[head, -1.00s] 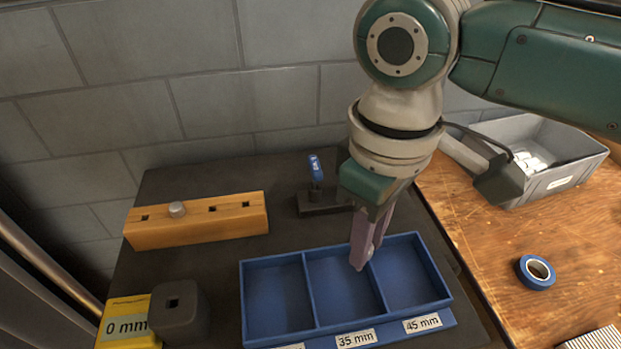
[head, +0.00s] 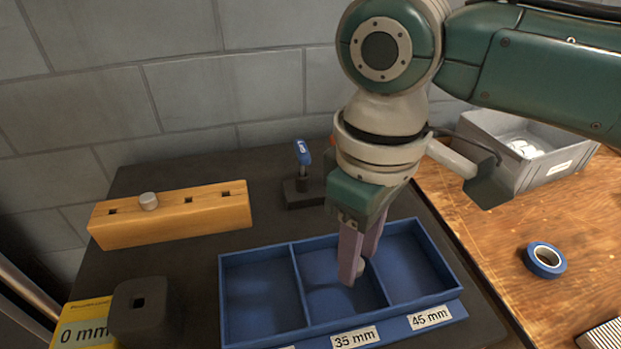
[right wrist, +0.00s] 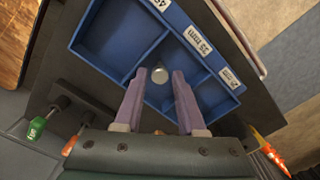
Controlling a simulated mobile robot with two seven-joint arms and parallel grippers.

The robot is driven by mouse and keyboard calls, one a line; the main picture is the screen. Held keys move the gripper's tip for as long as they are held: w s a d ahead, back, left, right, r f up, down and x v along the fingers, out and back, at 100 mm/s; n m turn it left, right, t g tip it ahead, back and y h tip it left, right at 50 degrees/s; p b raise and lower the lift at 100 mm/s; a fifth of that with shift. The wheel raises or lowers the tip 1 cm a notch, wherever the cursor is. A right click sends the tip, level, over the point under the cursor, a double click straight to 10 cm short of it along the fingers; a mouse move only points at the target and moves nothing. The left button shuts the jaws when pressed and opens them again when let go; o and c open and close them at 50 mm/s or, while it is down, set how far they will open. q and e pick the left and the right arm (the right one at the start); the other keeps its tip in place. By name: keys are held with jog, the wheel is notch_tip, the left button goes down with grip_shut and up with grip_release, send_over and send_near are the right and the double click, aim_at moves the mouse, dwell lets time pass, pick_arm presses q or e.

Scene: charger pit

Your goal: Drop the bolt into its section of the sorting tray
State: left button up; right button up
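The blue sorting tray (head: 262,333) has three sections, with labels reading 35 mm at the middle and 45 mm at the right. My right gripper (head: 356,268) points down into the middle section, its purple fingers spread apart. A small grey bolt (head: 362,265) shows at the fingertips, partly hidden by a finger in the head view. In the right wrist view the bolt (right wrist: 159,75) appears end-on between the fingertips, with a gap on both sides. I cannot tell whether it rests on the section's floor. My left gripper is not in view.
A dark block (head: 139,312) stands beside a yellow box (head: 85,325) at front left. A blue-handled tool (head: 302,153) stands behind the tray. Blue tape (head: 545,260) and a grey bin (head: 540,172) are at right.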

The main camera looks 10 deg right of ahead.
jog(key=shift+o, duration=1.4)
notch_tip(320, 180, up, 10)
jog(key=p, duration=0.2)
jog(key=shift+s+a, duration=0.1)
